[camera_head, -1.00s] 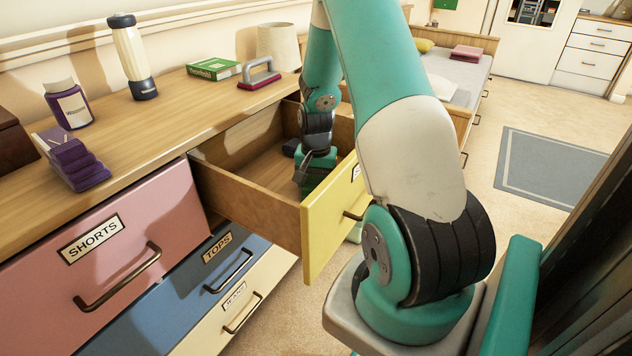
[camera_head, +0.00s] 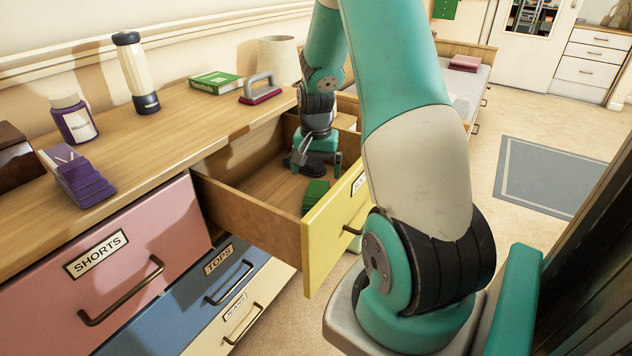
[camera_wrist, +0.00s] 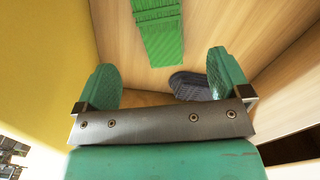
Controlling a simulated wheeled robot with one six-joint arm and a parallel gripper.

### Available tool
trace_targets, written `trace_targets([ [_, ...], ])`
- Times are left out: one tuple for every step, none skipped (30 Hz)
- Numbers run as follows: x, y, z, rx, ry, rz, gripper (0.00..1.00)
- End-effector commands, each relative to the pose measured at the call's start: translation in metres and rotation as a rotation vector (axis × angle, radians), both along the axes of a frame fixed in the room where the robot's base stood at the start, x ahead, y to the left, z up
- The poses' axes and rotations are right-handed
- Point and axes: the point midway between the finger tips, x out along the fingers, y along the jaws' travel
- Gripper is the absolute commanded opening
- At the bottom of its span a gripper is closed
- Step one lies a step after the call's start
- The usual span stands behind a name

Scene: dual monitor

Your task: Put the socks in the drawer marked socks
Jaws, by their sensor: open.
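The yellow drawer (camera_head: 312,250) is pulled open; its label is mostly hidden behind my arm, with only the first letters showing. A folded green ribbed bundle, seemingly socks (camera_head: 316,196), lies on its floor near the front panel; it also shows in the wrist view (camera_wrist: 158,30). A dark grey-blue bundle, also sock-like (camera_wrist: 190,86), lies farther back, partly behind my right finger in the wrist view. My gripper (camera_head: 319,160) is open and empty, fingers apart, in or just over the drawer. The green bundle is clear of both fingers (camera_wrist: 165,82).
On the dresser top (camera_head: 190,125) stand a purple bottle (camera_head: 74,118), a cream bottle (camera_head: 136,72), a purple stepped holder (camera_head: 78,180), a green box (camera_head: 216,82) and a handled red-based object (camera_head: 262,88). Pink (camera_head: 130,250) and blue (camera_head: 190,310) drawers are shut.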

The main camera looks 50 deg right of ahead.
Motion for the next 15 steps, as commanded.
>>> trace_targets([
  [0.001,0.000,0.012,-0.002,-0.003,0.000,0.95],
  [0.000,0.000,0.017,-0.002,-0.002,0.000,0.95],
  [0.001,0.000,0.022,-0.002,-0.002,0.000,0.95],
  [0.000,0.000,0.026,-0.001,-0.002,0.000,0.95],
  [0.000,0.000,0.029,-0.001,-0.002,0.000,0.95],
  [0.000,0.000,0.032,-0.001,-0.002,0.000,0.95],
  [0.000,0.000,0.034,0.000,-0.001,0.000,0.95],
  [0.000,0.000,0.035,-0.001,0.000,0.000,0.95],
  [0.000,0.000,0.036,0.000,0.000,0.000,0.95],
  [0.000,0.000,0.037,0.000,0.000,0.000,0.95],
  [0.000,0.000,0.037,0.000,0.000,0.000,0.95],
  [0.001,0.002,0.038,0.000,-0.001,0.005,0.95],
  [0.002,0.005,0.040,0.002,-0.004,0.017,0.95],
  [0.004,0.011,0.042,0.005,-0.009,0.036,0.95],
  [0.008,0.023,0.048,0.009,-0.019,0.081,0.95],
])
